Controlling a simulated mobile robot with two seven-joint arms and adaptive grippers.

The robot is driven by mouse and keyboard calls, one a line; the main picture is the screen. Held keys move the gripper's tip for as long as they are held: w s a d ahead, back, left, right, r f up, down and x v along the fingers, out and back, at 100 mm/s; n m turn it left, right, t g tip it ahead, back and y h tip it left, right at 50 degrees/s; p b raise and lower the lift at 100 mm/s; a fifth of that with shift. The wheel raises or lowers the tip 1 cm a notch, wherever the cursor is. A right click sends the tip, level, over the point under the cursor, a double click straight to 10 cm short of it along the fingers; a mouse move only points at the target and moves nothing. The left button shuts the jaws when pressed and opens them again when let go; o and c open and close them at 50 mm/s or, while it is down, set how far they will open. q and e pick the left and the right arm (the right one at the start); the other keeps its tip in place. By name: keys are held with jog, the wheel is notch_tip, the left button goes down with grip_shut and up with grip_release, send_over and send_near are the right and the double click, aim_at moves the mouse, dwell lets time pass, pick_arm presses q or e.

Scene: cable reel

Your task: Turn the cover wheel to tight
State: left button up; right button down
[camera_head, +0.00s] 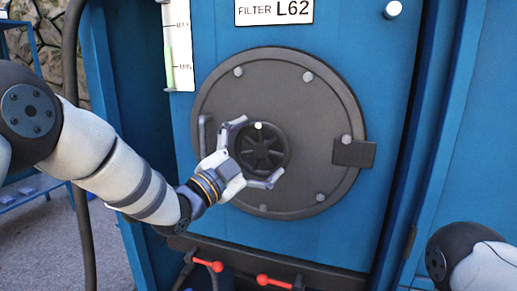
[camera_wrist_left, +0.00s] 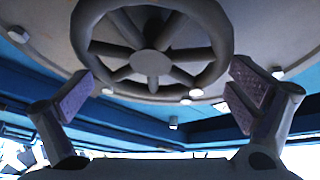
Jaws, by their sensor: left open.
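The cover wheel (camera_head: 264,158) is a small dark spoked handwheel at the middle of a round grey cover (camera_head: 305,108) on a blue cabinet. A small white mark shows at the top of its rim. My left gripper (camera_head: 255,152) is open in front of the wheel, one finger at its upper left and one at its lower right. In the left wrist view, the wheel (camera_wrist_left: 152,64) fills the upper middle, and the open fingers (camera_wrist_left: 158,98) stand on either side of its lower part. I cannot tell whether they touch the rim. No tight marking is readable. My right gripper is out of view.
Pale bolts ring the cover, with a dark block (camera_head: 354,152) at its right edge. Red-handled levers (camera_head: 272,281) sit below. A dark hose (camera_head: 71,60) runs down the left.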

pick_arm(q)
jog(key=shift+s+a, duration=0.15)
jog(key=c, duration=1.3)
jog(key=shift+f, duration=0.15)
jog(key=shift+s+m+g, duration=0.15)
jog(key=shift+m+g, duration=0.15)
jog(key=shift+m, duration=0.3)
jog(key=shift+d+f, duration=0.2)
jog(key=shift+f, duration=0.15)
jog(key=shift+c, duration=0.2)
jog(key=o, duration=1.1)
jog(key=shift+d, duration=0.15)
jog(key=shift+o, duration=1.2)
jog(key=shift+w+d+f, duration=0.1)
jog(key=shift+w+d, duration=0.05)
jog(key=shift+w, duration=0.05)
jog(key=shift+s+a, duration=0.15)
jog(key=shift+a, duration=0.15)
jog(key=v, duration=1.1)
jog(key=shift+s+a+r, duration=0.2)
jog(key=shift+s+r, duration=0.05)
jog(key=shift+r, duration=0.05)
